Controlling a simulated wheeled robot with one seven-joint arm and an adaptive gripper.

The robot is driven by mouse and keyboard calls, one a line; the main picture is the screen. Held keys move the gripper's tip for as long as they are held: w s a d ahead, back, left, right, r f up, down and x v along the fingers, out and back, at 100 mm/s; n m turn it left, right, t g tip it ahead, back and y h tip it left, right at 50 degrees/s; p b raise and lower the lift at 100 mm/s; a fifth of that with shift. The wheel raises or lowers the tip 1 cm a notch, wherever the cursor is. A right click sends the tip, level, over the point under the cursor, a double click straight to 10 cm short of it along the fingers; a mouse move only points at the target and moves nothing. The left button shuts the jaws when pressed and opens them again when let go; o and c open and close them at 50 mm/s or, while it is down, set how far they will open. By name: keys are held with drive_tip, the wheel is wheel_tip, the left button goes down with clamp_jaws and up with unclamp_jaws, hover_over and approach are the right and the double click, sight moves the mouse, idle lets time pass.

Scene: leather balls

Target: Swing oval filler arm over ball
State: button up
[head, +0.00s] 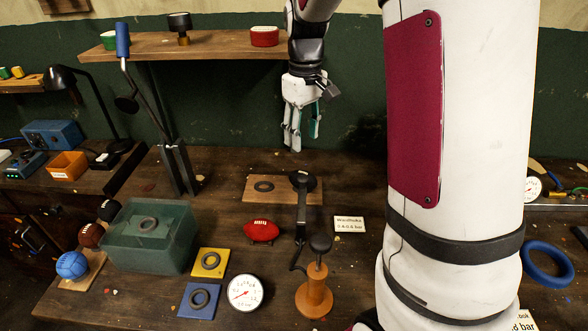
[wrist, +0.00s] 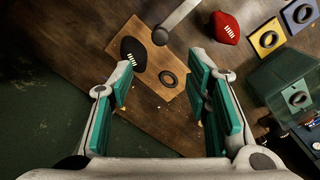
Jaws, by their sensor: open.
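The oval filler arm (head: 302,213) is a dark bar that runs back from the front of the bench. In the wrist view the arm (wrist: 180,20) is grey, and its round end is beside a black oval ball (wrist: 134,52) with white laces, not over its middle. The ball lies on a wooden board (wrist: 150,96) next to a black ring (wrist: 168,79). In the head view the arm's end partly hides the ball (head: 309,182). My gripper (head: 302,138) is open and empty, above and behind the board. Its teal-padded fingers show in the wrist view (wrist: 164,76).
A red oval ball (head: 262,231) and an orange hand pump (head: 314,292) stand on either side of the arm's near part. A white label card (head: 349,225) lies at right. A tall lever stand (head: 178,168) and a green bin (head: 150,238) are at left. A shelf (head: 210,46) hangs behind.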

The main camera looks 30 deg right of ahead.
sight(302, 177)
wheel_tip(302, 177, down, 13)
drive_tip(key=shift+r+p, duration=0.2)
drive_tip(key=shift+p, duration=0.2)
clamp_jaws()
